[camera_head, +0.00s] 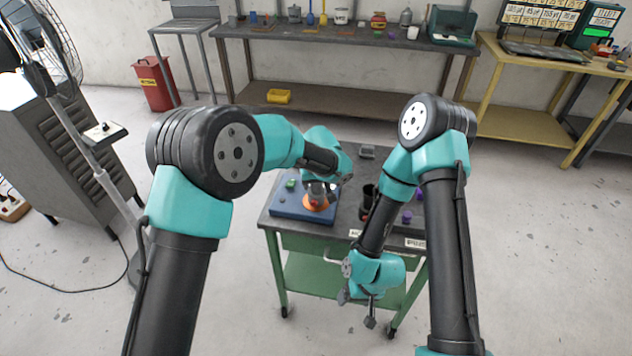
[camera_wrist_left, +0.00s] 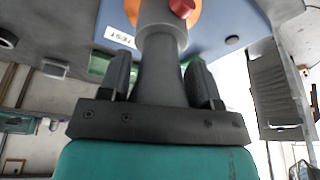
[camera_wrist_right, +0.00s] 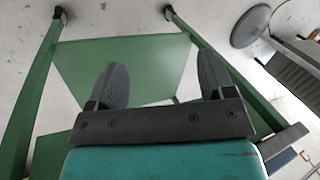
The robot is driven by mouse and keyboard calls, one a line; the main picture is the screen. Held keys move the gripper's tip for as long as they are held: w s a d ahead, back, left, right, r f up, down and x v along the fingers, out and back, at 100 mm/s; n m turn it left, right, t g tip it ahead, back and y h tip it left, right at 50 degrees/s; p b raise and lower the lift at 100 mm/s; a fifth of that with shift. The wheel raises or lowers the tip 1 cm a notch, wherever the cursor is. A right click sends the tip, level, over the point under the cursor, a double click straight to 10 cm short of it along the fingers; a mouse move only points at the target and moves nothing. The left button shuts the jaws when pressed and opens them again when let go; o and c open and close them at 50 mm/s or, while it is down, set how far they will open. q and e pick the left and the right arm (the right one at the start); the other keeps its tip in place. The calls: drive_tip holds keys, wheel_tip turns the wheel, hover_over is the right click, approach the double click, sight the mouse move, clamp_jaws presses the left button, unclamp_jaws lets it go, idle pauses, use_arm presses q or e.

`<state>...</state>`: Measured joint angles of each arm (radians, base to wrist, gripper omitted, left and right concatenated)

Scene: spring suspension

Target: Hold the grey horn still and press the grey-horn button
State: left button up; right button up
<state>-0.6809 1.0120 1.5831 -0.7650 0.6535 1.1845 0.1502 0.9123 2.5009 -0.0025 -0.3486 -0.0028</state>
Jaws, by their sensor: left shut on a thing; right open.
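In the head view my left gripper (camera_head: 325,186) is over the blue base (camera_head: 290,208), at the orange disc (camera_head: 316,204). A small red part (camera_wrist_left: 182,7) shows beside the horn. A green block or button (camera_head: 291,184) is on the base's left, and a dark round button (camera_wrist_left: 232,40) shows in the left wrist view; I cannot tell which belongs to the grey horn. My right gripper (camera_head: 357,308) is open and empty, low before the cart.
The green cart (camera_head: 315,271) has a dark top, with a dark cup (camera_head: 368,194), purple pieces (camera_head: 407,217) and a grey block (camera_head: 367,152) right of the base. The right wrist view shows the cart's green lower shelf (camera_wrist_right: 130,65) and legs near my right gripper. Open floor lies in front.

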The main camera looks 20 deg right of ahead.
clamp_jaws()
idle(0.5)
idle(0.9)
